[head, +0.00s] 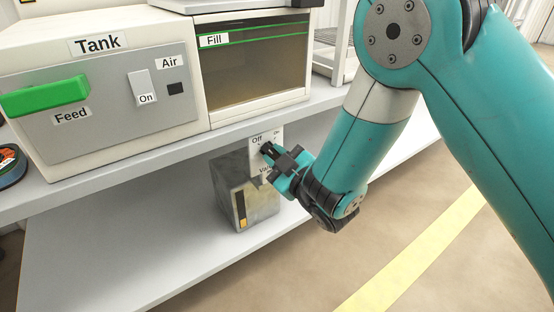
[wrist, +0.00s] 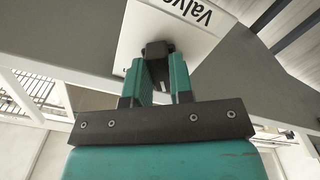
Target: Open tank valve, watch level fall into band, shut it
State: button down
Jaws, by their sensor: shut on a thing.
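The valve plate (head: 256,140) hangs under the front edge of the upper shelf, with "Off" at its upper left and "On" at its upper right. My gripper (head: 268,151) is at the plate, shut on the black valve knob. In the wrist view my gripper (wrist: 155,78) has its teal fingers on both sides of the black valve knob (wrist: 157,49), in front of the white plate marked "Valve". The knob's setting is hidden by the fingers. The tank (head: 100,95) has a brownish window (head: 255,75) with two green lines near its top beside "Fill". I cannot make out the liquid level clearly.
A green feed handle (head: 45,96), an air switch (head: 142,86) marked "On" and a dark square (head: 176,88) are on the tank front. A grey box (head: 243,200) stands on the lower shelf just behind the plate. The lower shelf (head: 120,240) is otherwise clear at left.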

jog(key=shift+n, duration=1.1)
jog(key=c, duration=1)
grip_release()
